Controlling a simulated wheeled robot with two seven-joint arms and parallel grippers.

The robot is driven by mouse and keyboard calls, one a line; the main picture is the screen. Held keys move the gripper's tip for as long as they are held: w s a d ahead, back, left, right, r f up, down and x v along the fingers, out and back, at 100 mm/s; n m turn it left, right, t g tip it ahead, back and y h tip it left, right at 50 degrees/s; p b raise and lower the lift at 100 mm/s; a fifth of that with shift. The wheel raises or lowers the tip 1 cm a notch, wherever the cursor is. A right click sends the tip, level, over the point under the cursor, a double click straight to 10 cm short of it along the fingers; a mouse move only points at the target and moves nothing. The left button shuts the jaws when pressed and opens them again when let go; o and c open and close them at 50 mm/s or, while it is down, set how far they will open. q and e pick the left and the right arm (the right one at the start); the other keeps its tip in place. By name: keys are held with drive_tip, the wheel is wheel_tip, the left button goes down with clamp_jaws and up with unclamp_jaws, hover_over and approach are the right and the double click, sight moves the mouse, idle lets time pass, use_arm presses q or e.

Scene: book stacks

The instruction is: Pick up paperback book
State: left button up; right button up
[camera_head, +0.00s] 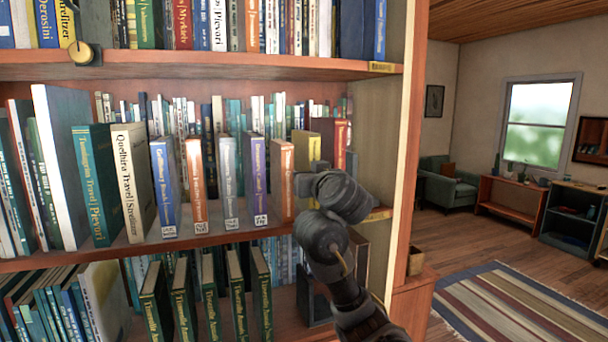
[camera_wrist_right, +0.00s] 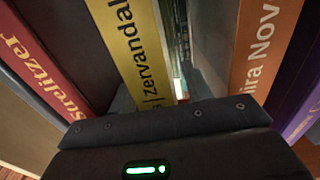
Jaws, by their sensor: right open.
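Several paperback books stand upright on the middle shelf (camera_head: 215,238). An orange book (camera_head: 282,182) and a yellow book (camera_head: 306,150) are close to my right gripper (camera_head: 302,184). In the right wrist view the yellow book (camera_wrist_right: 133,45) is left of centre and the orange book (camera_wrist_right: 264,45) right of centre, with a dark gap between them. My right gripper is open and in front of these spines; it holds nothing that I can see. Its fingertips are hard to make out. Which book the task means cannot be told. My left gripper is out of view.
A red book (camera_head: 341,134) and a purple book (camera_head: 257,180) flank this pair. The shelf's right upright (camera_head: 408,150) is close to my right arm. Open floor with a striped rug (camera_head: 515,305) lies to the right.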

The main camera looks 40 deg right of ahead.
clamp_jaws()
drive_tip(key=shift+r, duration=0.1)
idle(0.4)
